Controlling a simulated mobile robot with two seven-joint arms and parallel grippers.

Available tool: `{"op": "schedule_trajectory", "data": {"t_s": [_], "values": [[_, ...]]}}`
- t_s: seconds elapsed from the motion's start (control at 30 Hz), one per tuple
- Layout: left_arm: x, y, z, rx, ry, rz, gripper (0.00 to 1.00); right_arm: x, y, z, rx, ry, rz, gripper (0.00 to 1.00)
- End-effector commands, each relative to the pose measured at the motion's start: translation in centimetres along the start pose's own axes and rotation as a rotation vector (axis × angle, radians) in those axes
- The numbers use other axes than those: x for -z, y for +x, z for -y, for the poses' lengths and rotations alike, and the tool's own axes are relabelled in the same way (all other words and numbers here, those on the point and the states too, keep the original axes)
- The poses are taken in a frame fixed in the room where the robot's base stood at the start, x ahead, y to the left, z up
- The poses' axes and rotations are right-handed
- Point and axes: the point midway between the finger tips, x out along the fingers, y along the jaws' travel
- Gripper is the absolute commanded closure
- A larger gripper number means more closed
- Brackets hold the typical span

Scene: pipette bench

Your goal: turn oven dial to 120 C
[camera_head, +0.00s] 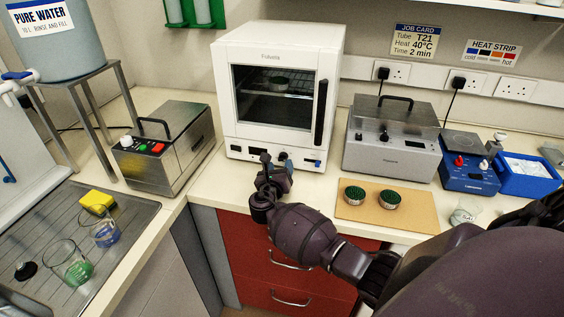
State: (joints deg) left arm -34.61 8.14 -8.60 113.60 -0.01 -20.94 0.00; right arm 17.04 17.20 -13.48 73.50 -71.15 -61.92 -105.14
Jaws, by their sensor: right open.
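The white oven (222,95) stands on the bench at the back centre, with a glass door and a dark vertical handle (320,112). My left gripper is not in view.
A wooden board (345,211) with two green-topped round items lies right of my right arm. A grey lidded bath (390,158) stands right of the oven, a metal box (165,170) left. Beakers and a yellow sponge (97,201) are on the left drainer.

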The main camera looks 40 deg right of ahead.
Motion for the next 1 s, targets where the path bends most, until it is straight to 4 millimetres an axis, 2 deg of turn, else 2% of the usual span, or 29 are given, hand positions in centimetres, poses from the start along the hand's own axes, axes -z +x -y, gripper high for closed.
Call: {"op": "schedule_trajectory", "data": {"t_s": [0.1,0.23,0.63,0.93,1.0], "values": [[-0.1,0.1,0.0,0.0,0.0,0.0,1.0,-0.1,1.7,0.0,0.002,0.0,0.001,0.44],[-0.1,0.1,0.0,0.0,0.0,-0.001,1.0,0.0,2.7,0.0,0.001,0.0,0.001,0.44],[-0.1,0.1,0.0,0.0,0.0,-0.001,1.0,0.0,3.2,0.0,0.0,0.001,0.0,0.44],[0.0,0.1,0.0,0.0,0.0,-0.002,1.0,0.0,3.2,0.1,0.001,0.001,0.0,0.9],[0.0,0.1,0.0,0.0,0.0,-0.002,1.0,0.0,3.2,0.1,0.001,0.001,0.0,0.93]]}}
